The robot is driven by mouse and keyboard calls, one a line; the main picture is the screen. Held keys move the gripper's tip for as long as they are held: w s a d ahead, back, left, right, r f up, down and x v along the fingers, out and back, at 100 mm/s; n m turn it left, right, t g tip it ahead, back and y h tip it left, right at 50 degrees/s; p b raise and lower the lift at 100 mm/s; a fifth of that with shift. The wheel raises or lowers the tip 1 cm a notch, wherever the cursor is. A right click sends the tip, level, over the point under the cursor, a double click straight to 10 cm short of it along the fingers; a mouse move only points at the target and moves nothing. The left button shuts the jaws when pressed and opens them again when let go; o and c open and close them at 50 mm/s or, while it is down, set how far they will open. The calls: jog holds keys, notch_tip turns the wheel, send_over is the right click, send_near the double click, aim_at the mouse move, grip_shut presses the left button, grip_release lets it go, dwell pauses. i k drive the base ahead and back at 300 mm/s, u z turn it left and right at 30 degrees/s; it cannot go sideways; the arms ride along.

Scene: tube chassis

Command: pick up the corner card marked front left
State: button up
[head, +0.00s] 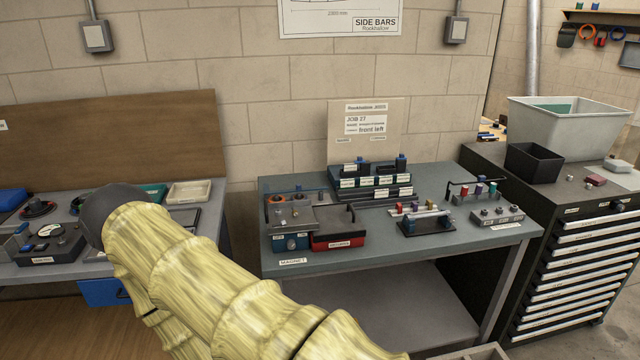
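A tiered dark stand (373,187) on the grey-blue table (420,252) carries several small white cards or labels. Their print is too small to read, so I cannot tell whether one is the corner card. An upright tan board (343,150) behind the stand bears a job sheet (366,125) reading "JOB 27" and "front left". My arm, in a yellow sleeve with a dark rounded joint, fills the lower left foreground. My gripper does not show.
A machine with a red box (338,241) stands at the table's left, by a "MAGNET" label (292,262). A dark fixture (427,225) and small racks stand to the right. A drawer cabinet (545,205) adjoins the table. A cluttered bench is at left.

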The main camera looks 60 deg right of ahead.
aim_at(345, 184)
jog(key=z, duration=0.2)
jog(key=i, duration=0.7)
jog(key=z, duration=1.05)
jog(key=i, duration=0.5)
jog(key=z, duration=0.55)
